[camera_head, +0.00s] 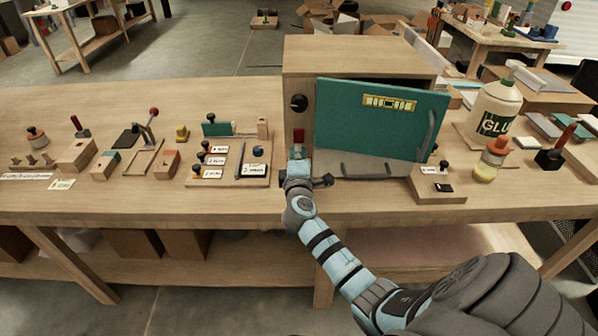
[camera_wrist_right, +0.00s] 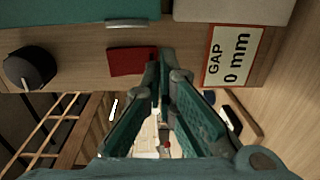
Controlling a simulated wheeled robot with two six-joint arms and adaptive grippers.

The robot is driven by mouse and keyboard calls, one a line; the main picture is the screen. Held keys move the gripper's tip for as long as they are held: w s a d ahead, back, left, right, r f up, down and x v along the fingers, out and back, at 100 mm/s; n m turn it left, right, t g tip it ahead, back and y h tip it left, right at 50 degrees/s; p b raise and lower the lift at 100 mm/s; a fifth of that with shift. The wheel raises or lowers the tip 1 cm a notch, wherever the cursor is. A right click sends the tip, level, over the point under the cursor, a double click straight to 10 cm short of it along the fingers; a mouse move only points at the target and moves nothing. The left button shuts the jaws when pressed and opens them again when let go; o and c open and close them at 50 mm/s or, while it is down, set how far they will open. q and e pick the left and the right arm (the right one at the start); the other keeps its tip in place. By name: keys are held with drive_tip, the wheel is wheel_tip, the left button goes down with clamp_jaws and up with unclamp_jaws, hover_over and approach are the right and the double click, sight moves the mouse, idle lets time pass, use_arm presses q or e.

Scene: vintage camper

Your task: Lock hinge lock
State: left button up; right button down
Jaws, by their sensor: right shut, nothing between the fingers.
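A wooden cabinet (camera_head: 360,52) stands on the workbench, and its teal door (camera_head: 380,122) sits slightly askew across the front. A round black knob (camera_head: 299,103) is on the cabinet's left front post; it also shows in the right wrist view (camera_wrist_right: 28,68). Below it is a small red piece (camera_head: 298,136), seen as a red block (camera_wrist_right: 128,61) in the wrist view. I cannot tell which of these is the hinge lock. My right gripper (camera_head: 297,161) is shut and empty, its fingertips (camera_wrist_right: 163,62) beside the red block's edge; contact is unclear. My left gripper is out of view.
A "GAP 0 mm" card (camera_wrist_right: 233,56) lies right of the fingers in the wrist view. Left of the cabinet is a board with labelled knobs (camera_head: 252,182). A glue bottle (camera_head: 494,110) stands on the right. The bench's front left edge is clear.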

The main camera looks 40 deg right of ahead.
drive_tip(key=f+v, duration=0.2)
drive_tip(key=v, duration=1)
drive_tip(key=shift+s+a+f+b, duration=0.2)
drive_tip(key=shift+s+b, duration=0.25)
